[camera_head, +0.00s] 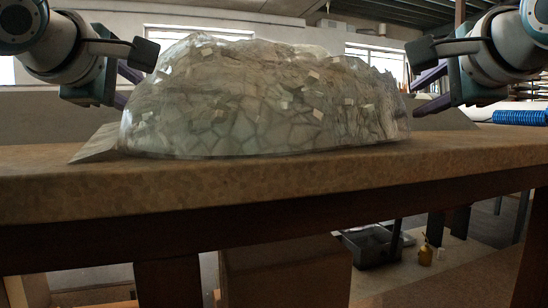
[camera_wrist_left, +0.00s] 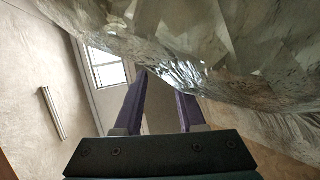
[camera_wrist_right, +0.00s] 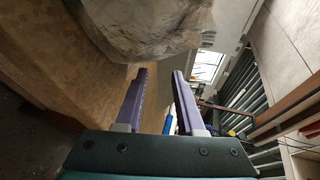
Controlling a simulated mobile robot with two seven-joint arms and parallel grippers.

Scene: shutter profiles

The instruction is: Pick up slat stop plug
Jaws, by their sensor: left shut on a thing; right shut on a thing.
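A large clear bag (camera_head: 265,100) bulges up on the tabletop, filled with many small pale blocky pieces that look like slat stop plugs. No single plug lies loose in view. My left gripper (camera_head: 130,88) is at the bag's left side and my right gripper (camera_head: 420,95) is at its right side. Both are shut on the bag's sides, though the gripped film is hard to make out. In the left wrist view the bag (camera_wrist_left: 250,50) hangs over the purple fingers. In the right wrist view the bag (camera_wrist_right: 150,30) lies just beyond the fingertips.
The brown table (camera_head: 300,180) has a bare front strip. A flat grey piece (camera_head: 97,146) sticks out at the bag's left. A blue coil (camera_head: 520,117) is at the far right.

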